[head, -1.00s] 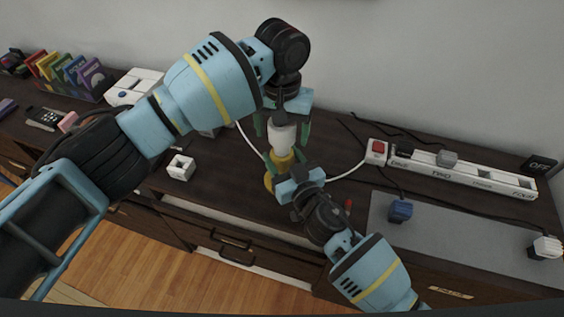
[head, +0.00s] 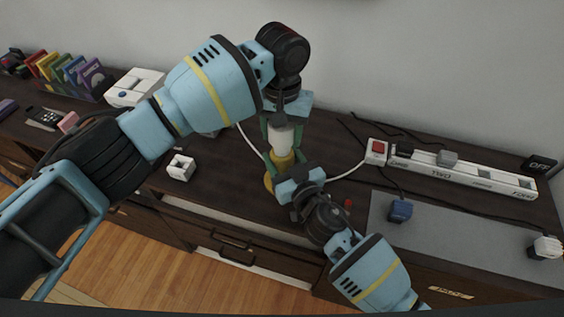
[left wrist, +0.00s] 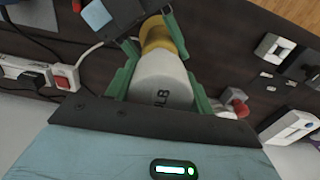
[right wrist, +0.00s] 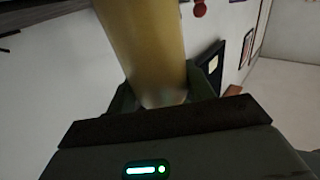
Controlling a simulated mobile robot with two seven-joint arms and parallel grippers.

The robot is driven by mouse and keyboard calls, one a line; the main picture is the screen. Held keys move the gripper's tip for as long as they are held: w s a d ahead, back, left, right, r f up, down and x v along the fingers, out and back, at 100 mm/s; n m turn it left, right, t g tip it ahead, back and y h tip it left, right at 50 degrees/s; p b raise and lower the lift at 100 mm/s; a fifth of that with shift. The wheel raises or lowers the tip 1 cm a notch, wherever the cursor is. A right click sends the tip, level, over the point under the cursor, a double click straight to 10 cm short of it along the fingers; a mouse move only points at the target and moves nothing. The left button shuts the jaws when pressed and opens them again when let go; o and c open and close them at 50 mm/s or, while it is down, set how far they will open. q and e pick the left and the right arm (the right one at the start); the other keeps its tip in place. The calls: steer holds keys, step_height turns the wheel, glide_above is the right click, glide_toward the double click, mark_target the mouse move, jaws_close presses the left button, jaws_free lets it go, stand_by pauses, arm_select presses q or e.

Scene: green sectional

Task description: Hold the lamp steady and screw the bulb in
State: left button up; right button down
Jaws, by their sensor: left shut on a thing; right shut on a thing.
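The white bulb (head: 281,136) stands upright at the top of the yellow lamp (head: 283,161), its lower end at the lamp's top. My left gripper (head: 281,128) comes from above and is shut on the bulb. In the left wrist view the bulb (left wrist: 163,82) sits between the green fingers, with the yellow lamp (left wrist: 156,34) just beyond it. My right gripper (head: 284,176) is shut on the lamp's yellow body from the front. In the right wrist view the lamp (right wrist: 145,45) fills the space between the fingers. How far the bulb is seated is hidden.
A small white square holder (head: 180,167) stands left of the lamp. Coloured cases (head: 75,74) and a white box (head: 133,87) are farther left.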

arm_select(q)
steer(key=o, duration=1.2)
steer(key=shift+c, duration=0.2)
step_height(320, 180, up, 12)
steer(key=shift+r, duration=0.1)
arm_select(e)
steer(key=shift+c, duration=2.4)
jaws_free()
steer(key=shift+v, duration=3.9)
